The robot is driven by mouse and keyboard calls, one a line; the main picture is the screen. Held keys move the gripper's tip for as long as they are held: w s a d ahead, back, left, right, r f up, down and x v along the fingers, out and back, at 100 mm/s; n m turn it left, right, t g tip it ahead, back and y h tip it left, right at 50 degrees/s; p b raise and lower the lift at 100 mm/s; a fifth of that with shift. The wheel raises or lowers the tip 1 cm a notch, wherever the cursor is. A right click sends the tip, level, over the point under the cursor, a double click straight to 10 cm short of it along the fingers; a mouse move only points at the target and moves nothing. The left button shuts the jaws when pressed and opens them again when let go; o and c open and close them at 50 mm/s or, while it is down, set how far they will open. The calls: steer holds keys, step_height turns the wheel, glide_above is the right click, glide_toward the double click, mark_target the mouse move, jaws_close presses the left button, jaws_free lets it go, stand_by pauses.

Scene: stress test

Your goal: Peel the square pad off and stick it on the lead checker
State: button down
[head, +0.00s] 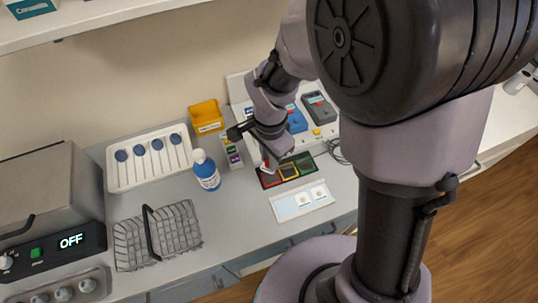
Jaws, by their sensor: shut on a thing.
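A pale card (290,211) lies on the counter near its front edge. Two white square pads with round centres, a left one (303,199) and a right one (319,193), lie on its right part. Behind it is a dark tray (263,183) with red, yellow and green framed squares. A dark grey device (319,107) and a blue device (297,121) stand behind, partly hidden by my arm; I cannot tell which is the lead checker.
A blue-labelled bottle (206,171) and a row of small boxes (232,152) stand left of my gripper. A yellow bin (206,117), a white tray of paddles (118,184), a wire basket (181,238) and an oven-like unit marked OFF (68,242) fill the left.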

steer(key=shift+d+f+b, duration=0.15)
steer(key=shift+f+b, duration=0.25)
steer(key=shift+f, duration=0.2)
steer(key=b, duration=0.3)
glide_above(271, 176)
steer(key=shift+f, duration=2.1)
steer(key=shift+f+b, duration=0.65)
steer(key=shift+b, duration=0.1)
steer(key=c, duration=1.6)
jaws_free()
steer(key=shift+o, duration=0.2)
steer(key=shift+r+p, duration=1.55)
steer(key=shift+r, duration=0.55)
